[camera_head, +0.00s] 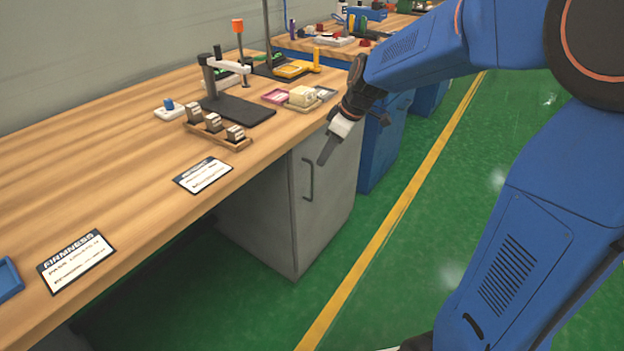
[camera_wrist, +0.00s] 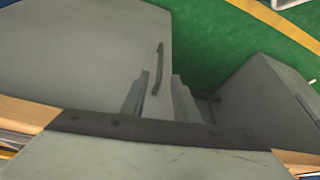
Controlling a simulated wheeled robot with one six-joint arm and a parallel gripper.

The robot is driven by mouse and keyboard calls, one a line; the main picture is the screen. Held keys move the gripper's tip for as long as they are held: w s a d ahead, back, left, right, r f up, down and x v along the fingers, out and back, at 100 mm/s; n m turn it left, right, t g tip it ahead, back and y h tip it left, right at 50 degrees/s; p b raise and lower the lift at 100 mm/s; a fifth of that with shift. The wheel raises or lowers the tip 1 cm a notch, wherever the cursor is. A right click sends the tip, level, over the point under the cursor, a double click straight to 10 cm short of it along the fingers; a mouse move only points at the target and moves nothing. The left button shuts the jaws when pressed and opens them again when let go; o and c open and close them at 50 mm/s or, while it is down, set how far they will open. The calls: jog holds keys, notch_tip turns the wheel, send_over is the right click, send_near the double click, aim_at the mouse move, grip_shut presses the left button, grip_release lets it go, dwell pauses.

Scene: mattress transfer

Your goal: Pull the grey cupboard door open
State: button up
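The grey cupboard (camera_head: 262,220) stands under the wooden bench. Its door (camera_head: 330,205) faces the aisle and looks shut. A dark upright bar handle (camera_head: 308,180) sits near the door's left edge. My gripper (camera_head: 328,150) is in front of the upper part of the door, pointing down towards the handle. In the wrist view, the door (camera_wrist: 90,50) fills the left side and the handle (camera_wrist: 158,68) lies just ahead of my gripper (camera_wrist: 160,100). The two fingers are apart, with the handle's near end showing between them. I cannot tell whether they touch it.
The bench top (camera_head: 90,150) overhangs the cupboard and carries signs, a wooden block tray (camera_head: 218,133) and a dark stand (camera_head: 238,108). A blue cabinet (camera_head: 382,145) stands beyond. Another grey box (camera_wrist: 262,100) shows at right in the wrist view. The green floor (camera_head: 385,270) before the door is clear.

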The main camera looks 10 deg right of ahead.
send_over(312, 198)
jog(key=f, duration=1.1)
jog(key=shift+w+d+f, duration=0.1)
jog(key=shift+w, duration=0.2)
jog(key=shift+c, duration=0.7)
grip_shut()
